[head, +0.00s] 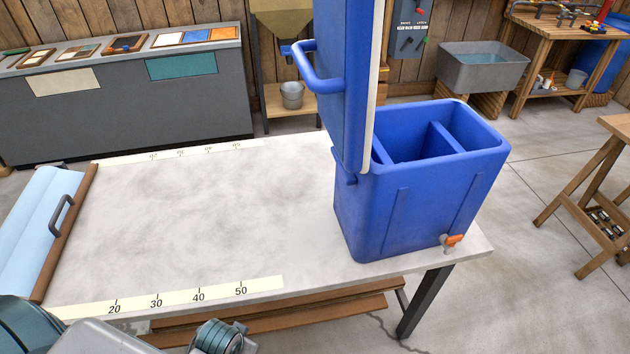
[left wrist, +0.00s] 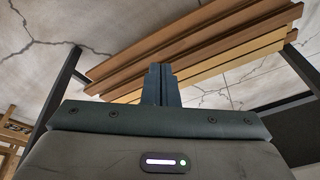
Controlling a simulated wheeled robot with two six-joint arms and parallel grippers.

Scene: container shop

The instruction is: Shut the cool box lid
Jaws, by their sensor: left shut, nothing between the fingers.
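A blue cool box (head: 415,190) stands at the right end of the table, with its inside and a divider showing. Its blue lid (head: 340,90) stands upright, hinged at the box's left side, with a handle (head: 318,75) on its left face. The lid is fully raised and its top runs out of view. An orange tap (head: 451,241) sits low on the box's front. In the left wrist view my left gripper (left wrist: 161,72) is shut and empty, with wooden boards beyond it. Its fingers do not show in the head view. My right gripper is not in view.
The grey table top (head: 220,215) is clear left of the box, with number strips along its edges. A light blue roll-like item with a dark handle (head: 62,208) lies at the left end. Wooden boards (head: 290,312) lie below the table's front edge.

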